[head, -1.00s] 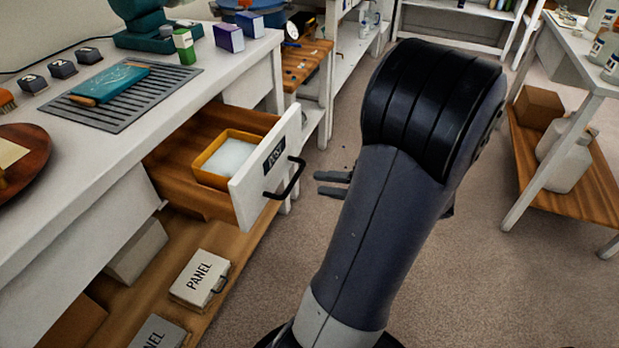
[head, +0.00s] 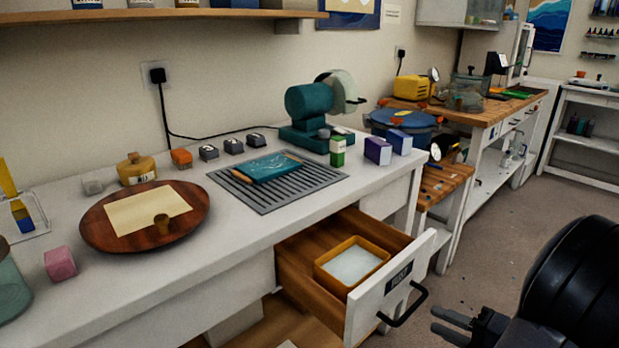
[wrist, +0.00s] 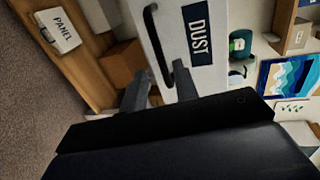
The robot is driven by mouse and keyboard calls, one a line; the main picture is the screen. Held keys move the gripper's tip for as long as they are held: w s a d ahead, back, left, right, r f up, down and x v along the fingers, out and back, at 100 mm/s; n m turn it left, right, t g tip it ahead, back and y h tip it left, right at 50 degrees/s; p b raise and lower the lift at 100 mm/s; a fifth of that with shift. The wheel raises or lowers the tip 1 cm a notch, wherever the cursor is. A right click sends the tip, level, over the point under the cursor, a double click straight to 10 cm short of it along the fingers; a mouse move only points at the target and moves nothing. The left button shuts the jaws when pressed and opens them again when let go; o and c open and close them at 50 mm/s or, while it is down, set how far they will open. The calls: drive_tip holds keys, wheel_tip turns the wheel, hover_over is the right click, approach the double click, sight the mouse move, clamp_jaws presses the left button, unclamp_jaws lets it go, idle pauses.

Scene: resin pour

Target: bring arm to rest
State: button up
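My gripper (head: 435,320) is at the lower right of the head view, just right of the pulled-out drawer's black handle (head: 405,306). Its two grey fingers are apart with nothing visible between them. In the wrist view, the open fingers (wrist: 161,75) point toward the white drawer front (wrist: 167,40), labelled DUST, and its handle. The fingers look clear of the handle in the head view. My dark arm fills the lower right corner of the head view.
The open drawer (head: 300,262) juts out from the white bench (head: 150,262) and holds an orange-yellow box (head: 325,279) of white material. A PANEL case (wrist: 58,30) lies on the lower shelf. Floor (head: 490,235) is free right of the drawer.

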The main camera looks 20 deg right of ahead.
sight(410, 308)
drive_tip(key=b+x, duration=0.1)
drive_tip(key=x, duration=0.6)
drive_tip(key=shift+w, duration=0.3)
drive_tip(key=shift+a, duration=0.1)
